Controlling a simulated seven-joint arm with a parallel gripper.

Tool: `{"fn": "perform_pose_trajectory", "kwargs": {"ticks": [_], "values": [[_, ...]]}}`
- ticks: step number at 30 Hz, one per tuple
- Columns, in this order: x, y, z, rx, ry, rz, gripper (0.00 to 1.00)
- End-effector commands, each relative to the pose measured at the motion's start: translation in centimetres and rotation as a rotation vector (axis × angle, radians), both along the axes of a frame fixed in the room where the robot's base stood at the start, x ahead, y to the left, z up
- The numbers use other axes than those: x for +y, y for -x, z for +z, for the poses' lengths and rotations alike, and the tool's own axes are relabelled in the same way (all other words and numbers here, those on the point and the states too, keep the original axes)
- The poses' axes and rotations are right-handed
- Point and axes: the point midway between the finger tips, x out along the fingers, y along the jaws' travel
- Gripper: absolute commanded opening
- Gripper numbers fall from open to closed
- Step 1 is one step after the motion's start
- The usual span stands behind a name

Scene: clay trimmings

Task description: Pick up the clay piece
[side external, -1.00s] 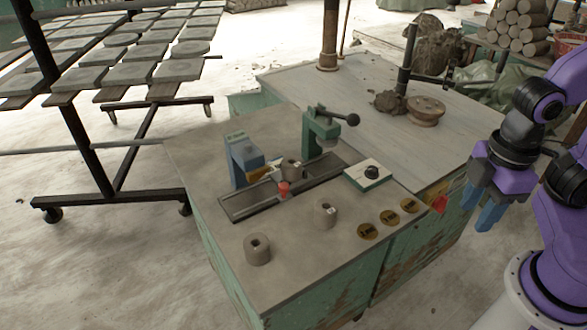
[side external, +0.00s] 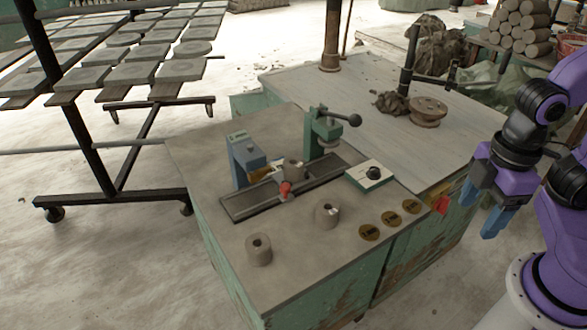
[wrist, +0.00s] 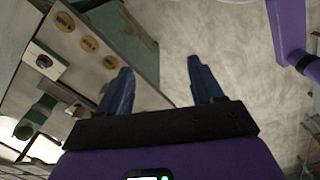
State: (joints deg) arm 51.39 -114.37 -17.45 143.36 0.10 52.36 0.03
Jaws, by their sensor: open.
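Several short grey-brown clay cylinders, each with a hole in its top, are on the bench in the side view. One clay piece (side external: 258,250) stands at the front left, another (side external: 326,214) stands nearer the middle with a small white mark. A third (side external: 292,170) sits at the fixture in the dark tray. I cannot tell which one the task means. My gripper (side external: 488,222) hangs off the bench's right side, open and empty, apart from every clay piece.
A dark-framed rack (side external: 110,190) stands at left. A wheel-like disc (side external: 428,111) lies on the far table.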

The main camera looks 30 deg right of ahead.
Motion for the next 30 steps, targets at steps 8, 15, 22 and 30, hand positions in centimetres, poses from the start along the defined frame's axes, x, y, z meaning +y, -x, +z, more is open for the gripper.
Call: {"fn": "perform_pose_trajectory", "kwargs": {"ticks": [8, 15, 22, 30], "values": [[0.0, 0.0, 0.0, 0.0, 0.0, 0.0, 0.93], [-0.2, -2.1, -0.7, -0.035, 0.088, 0.046, 0.93], [-0.4, -10.2, -2.7, -0.163, 0.421, 0.264, 0.93], [1.8, -20.0, -4.6, -0.289, 0.813, 0.613, 0.93]]}}
